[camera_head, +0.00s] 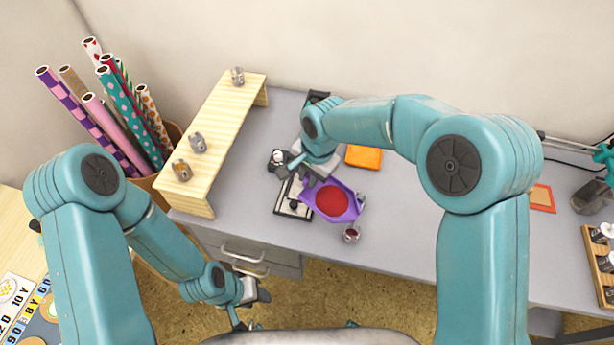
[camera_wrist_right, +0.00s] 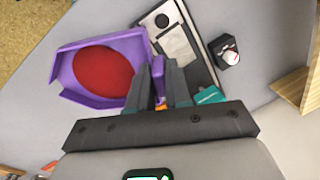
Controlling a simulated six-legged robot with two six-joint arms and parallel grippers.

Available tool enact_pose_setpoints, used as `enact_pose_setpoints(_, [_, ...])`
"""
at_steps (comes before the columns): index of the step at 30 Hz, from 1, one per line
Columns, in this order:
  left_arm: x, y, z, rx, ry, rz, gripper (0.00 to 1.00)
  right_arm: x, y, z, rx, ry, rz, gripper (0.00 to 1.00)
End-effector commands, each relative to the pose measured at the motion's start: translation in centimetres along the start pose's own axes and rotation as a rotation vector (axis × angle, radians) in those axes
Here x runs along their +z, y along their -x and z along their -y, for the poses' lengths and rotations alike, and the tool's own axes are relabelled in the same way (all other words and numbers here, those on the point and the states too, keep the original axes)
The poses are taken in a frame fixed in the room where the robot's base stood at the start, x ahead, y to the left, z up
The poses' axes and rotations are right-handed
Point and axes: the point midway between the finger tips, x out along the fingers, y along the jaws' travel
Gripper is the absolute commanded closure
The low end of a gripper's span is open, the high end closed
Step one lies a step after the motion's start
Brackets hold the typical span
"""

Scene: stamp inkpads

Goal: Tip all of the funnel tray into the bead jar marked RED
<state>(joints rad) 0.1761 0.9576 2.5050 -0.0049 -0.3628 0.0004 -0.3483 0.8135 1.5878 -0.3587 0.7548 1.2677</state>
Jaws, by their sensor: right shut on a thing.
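The purple funnel tray (camera_head: 344,213) holds a round patch of red beads (camera_head: 331,201). My right gripper (camera_head: 312,178) is shut on the tray's handle end. The wrist view shows the fingers (camera_wrist_right: 160,85) around a purple tab of the tray (camera_wrist_right: 78,94), with the red beads (camera_wrist_right: 92,74) inside. The tray looks roughly level; I cannot tell its height above the desk. A small clear jar (camera_head: 351,233) with reddish contents stands by the tray's lower right end; I cannot read a label. My left gripper (camera_head: 250,304) is empty and looks open, in front of the desk.
A wooden riser (camera_head: 221,123) at the left bears clear jars (camera_head: 237,76), (camera_head: 197,142), (camera_head: 181,169). A black and white device (camera_head: 293,196) lies under and beside the tray. The desk (camera_head: 400,235) right of the tray is clear.

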Motion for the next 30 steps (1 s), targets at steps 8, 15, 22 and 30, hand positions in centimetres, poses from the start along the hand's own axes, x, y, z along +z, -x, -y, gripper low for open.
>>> enact_pose_setpoints(8, [-0.1, -2.2, 0.8, 0.000, 0.000, 0.000, 0.57, 0.0, -0.3, -0.6, -0.104, -0.001, -0.001, 0.99])
enact_pose_setpoints(15, [-0.1, -3.8, 1.4, 0.000, 0.000, 0.000, 0.57, 0.0, -0.6, -1.3, -0.178, -0.002, 0.000, 0.99])
enact_pose_setpoints(22, [-0.1, -5.3, 1.9, 0.000, 0.000, 0.000, 0.57, 0.0, -0.7, -1.8, -0.238, -0.002, 0.001, 0.99])
enact_pose_setpoints(30, [-0.1, -5.3, 1.9, 0.000, 0.000, -0.001, 0.57, 0.1, -0.4, -1.8, -0.252, 0.001, 0.001, 0.99])
